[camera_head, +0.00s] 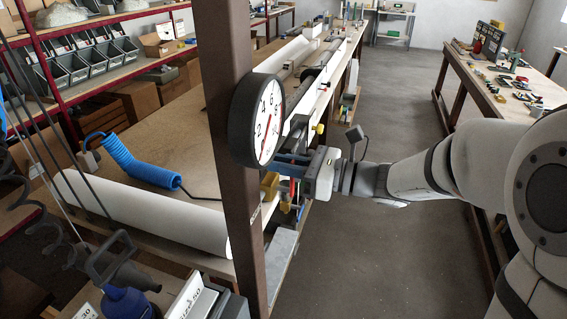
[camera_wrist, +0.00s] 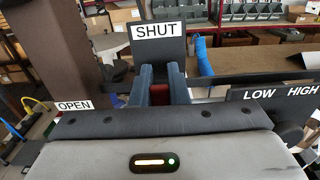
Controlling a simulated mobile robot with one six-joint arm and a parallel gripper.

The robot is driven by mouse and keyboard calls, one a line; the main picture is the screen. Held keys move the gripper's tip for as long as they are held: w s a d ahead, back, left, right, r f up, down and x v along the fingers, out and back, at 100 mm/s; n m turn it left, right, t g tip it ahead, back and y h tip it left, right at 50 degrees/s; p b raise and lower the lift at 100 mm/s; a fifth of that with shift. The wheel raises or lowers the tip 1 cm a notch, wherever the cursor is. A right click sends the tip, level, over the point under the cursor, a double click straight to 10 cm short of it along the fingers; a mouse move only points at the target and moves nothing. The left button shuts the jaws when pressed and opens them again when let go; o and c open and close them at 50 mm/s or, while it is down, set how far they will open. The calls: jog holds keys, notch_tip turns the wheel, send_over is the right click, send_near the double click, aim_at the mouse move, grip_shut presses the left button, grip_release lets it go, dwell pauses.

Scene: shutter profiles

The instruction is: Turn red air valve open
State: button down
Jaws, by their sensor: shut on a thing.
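The red air valve's handle (camera_wrist: 158,92) shows as a small red patch between my fingers in the wrist view; most of it is hidden. My gripper (camera_wrist: 160,80) is shut on it, with its dark blue fingers pointing at the SHUT sign (camera_wrist: 157,42). The OPEN sign (camera_wrist: 75,105) is to the left of the fingers. In the head view my gripper (camera_head: 290,160) reaches in from the right, just behind the round gauge (camera_head: 267,125); the valve cannot be made out there.
A brown post (camera_head: 228,130) stands left of the gauge. A LOW/HIGH plate (camera_wrist: 280,92) is right of my fingers. A workbench (camera_head: 180,120) with a blue coiled hose (camera_head: 140,165) lies behind. The grey floor (camera_head: 400,260) at right is clear.

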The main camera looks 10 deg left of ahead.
jog(key=s+n+b, duration=0.1)
jog(key=n+b, duration=0.1)
jog(key=b, duration=0.2)
jog(key=s+f+n+b, duration=0.1)
jog(key=n+b, duration=0.1)
jog(key=b, duration=0.2)
jog(key=s+f+n+b, duration=0.1)
jog(key=n+b, duration=0.1)
jog(key=b, duration=0.3)
jog(key=shift+s+a+n, duration=0.15)
jog(key=shift+s+n, duration=0.15)
jog(key=s+f+n+b, duration=0.1)
jog(key=n+b, duration=0.2)
jog(key=b, duration=0.4)
jog(key=s+f+n+b, duration=0.1)
jog(key=f+n+b, duration=0.1)
jog(key=n+b, duration=0.2)
jog(key=f+n+b, duration=0.1)
jog(key=n+b, duration=0.3)
jog(key=b, duration=0.6)
jog(key=shift+s+a+f+b, duration=0.1)
jog(key=shift+s+f+b, duration=0.25)
jog(key=shift+s, duration=0.05)
